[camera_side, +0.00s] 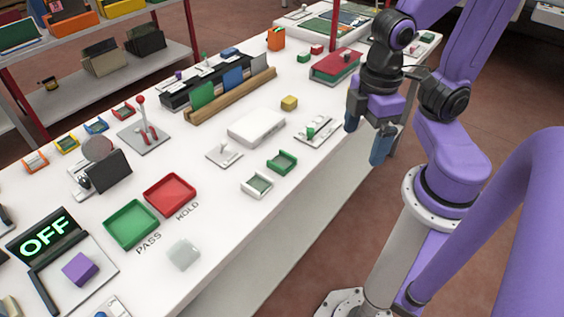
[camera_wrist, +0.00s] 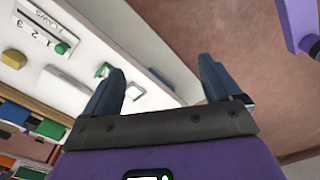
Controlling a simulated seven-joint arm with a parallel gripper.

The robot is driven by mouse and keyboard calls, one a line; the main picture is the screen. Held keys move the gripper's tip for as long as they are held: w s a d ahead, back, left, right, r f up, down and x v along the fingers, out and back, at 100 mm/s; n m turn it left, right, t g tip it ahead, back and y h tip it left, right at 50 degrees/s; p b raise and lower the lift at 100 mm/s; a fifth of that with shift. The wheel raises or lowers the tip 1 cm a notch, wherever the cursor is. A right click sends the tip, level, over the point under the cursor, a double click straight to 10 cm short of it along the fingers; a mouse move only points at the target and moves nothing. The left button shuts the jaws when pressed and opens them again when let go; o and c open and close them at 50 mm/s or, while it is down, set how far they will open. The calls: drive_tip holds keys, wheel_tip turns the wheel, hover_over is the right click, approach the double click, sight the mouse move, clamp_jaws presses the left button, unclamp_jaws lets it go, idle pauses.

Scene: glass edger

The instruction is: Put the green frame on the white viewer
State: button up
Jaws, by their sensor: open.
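The green frame (camera_side: 284,161), a small square tray-like piece, lies on the white bench near its front edge. It also shows in the wrist view (camera_wrist: 103,70), just beyond one finger. The white viewer (camera_side: 257,126), a low flat white box, stands behind and left of the green frame. Its top looks bare. My gripper (camera_side: 367,134) is open and empty, above and to the right of the green frame, out past the bench's front edge. In the wrist view both fingers of my gripper (camera_wrist: 160,82) are spread apart with nothing between them.
A white frame (camera_side: 257,185) lies close beside the green one. A slider plate with a green knob (camera_side: 310,132) is to its right. A yellow block (camera_side: 289,103) sits behind the viewer. Red (camera_side: 169,195) and green (camera_side: 131,224) trays are at left.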

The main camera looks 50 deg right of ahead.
drive_tip(key=w+m, duration=1.1)
drive_tip(key=m, duration=1.9)
hover_over(282, 163)
drive_tip(key=d, duration=0.3)
drive_tip(key=f, duration=1.2)
drive_tip(key=shift+w+f, duration=0.35)
drive_tip(key=f, duration=0.3)
drive_tip(key=shift+s+d+f, duration=0.1)
drive_tip(key=shift+s+f, duration=0.05)
drive_tip(key=shift+s, duration=0.1)
drive_tip(key=shift+f, duration=0.9)
drive_tip(key=c, duration=1.2)
drive_tip(key=shift+c, duration=0.2)
